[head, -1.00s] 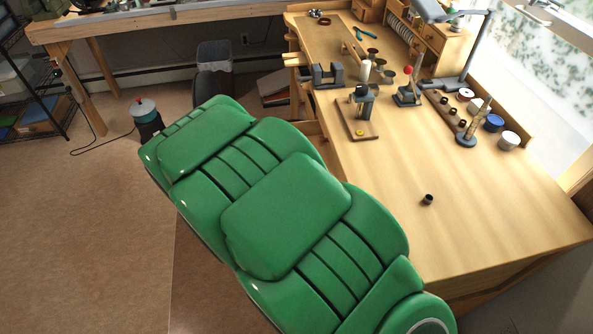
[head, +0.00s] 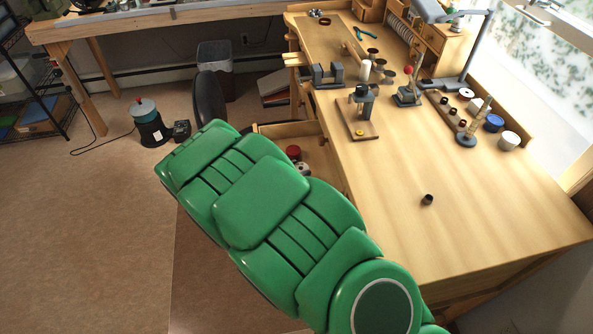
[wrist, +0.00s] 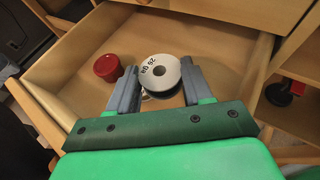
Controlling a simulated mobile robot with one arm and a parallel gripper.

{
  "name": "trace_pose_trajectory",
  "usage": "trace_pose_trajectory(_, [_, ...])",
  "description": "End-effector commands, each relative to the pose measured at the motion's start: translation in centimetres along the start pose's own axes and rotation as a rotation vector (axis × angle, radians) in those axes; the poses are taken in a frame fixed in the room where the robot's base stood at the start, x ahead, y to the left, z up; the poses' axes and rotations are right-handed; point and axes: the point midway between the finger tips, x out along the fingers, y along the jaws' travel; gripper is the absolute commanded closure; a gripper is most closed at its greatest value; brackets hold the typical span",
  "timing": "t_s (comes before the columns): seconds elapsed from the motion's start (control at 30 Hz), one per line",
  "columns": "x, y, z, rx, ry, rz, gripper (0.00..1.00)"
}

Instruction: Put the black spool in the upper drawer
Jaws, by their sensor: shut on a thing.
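The black spool (wrist: 162,74) has a white, lettered face with a dark centre hole and a dark side below it. My gripper (wrist: 160,84) is shut on it in the wrist view, one grey finger on each side. The spool is over the inside of an open wooden drawer (wrist: 85,57); I cannot tell whether it touches the floor. In the head view the open drawer (head: 285,130) sits just under the bench top, and the spool's pale face (head: 303,168) shows beside my green arm. My gripper is hidden there.
A red round container (wrist: 108,67) lies in the drawer, left of the spool. The workbench (head: 440,240) is mostly clear at the front, with a small dark cup (head: 428,199). A black chair (head: 209,98) stands left of the drawer.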

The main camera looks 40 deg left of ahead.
Motion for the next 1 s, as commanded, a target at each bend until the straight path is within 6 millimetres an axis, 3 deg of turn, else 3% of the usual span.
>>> trace_pose_trajectory(0.9, [0.5, 0.0, -1.4, 0.000, 0.003, 0.000, 0.80])
trace_pose_trajectory(0.93, [0.5, 0.0, -1.4, -0.001, 0.004, 0.000, 0.45])
trace_pose_trajectory(1.0, [0.5, -0.1, -1.5, -0.002, 0.004, -0.001, 0.35])
